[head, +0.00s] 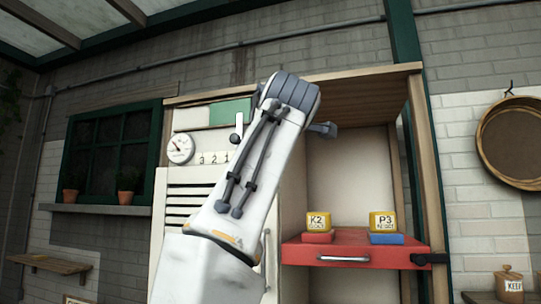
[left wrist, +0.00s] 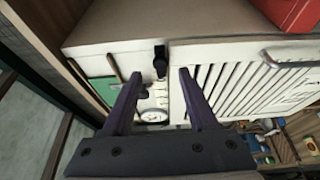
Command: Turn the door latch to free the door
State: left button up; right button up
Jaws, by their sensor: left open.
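The door latch (left wrist: 160,62) is a small dark piece at the upper edge of the white slatted door (left wrist: 238,84). In the head view the latch (head: 238,128) stands upright above the door (head: 178,225), just left of my arm. My left gripper (left wrist: 161,76) is open, with its two dark fingers apart. In the left wrist view the latch shows between and just beyond the fingertips; I see no contact.
A round gauge (head: 180,148) sits left of the latch. A door handle (head: 267,258) is beside my arm. The open shelf bay (head: 348,175) has free room.

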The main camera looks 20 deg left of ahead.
pick_arm(q)
jog(key=b+v, duration=0.1)
jog(key=v, duration=0.5)
jog(key=shift+s, duration=0.4)
jog(key=shift+d, duration=0.15)
jog(key=w+d+f+m+g+h+b, duration=0.1)
jog(key=d+f+m+g+h, duration=0.1)
jog(key=d+f+m, duration=0.45)
jog(key=w+d+f+m+g+h+b, duration=0.1)
jog(key=w+d+f+m+h, duration=0.15)
jog(key=f, duration=0.65)
jog(key=w+d+f+m+g+h+b, duration=0.1)
jog(key=d+f+m+g+h, duration=0.1)
jog(key=d+f+m, duration=0.35)
jog(key=s+f+m+g+h+b, duration=0.1)
jog(key=s+f+m+g, duration=0.25)
jog(key=f, duration=0.95)
jog(key=s+f+m+g+b, duration=0.2)
jog(key=s+f+m, duration=0.3)
jog(key=f, duration=0.8)
jog(key=s+a+f+m+g+b, duration=0.1)
jog(key=s+a+f+m+g, duration=0.2)
jog(key=s+f, duration=0.7)
jog(key=s+a+f+m+g, duration=0.3)
jog(key=s+f, duration=0.8)
jog(key=f, duration=0.3)
jog(key=shift+s+m+b, duration=0.25)
jog(key=shift+m+b, duration=0.05)
jog(key=shift+b, duration=0.1)
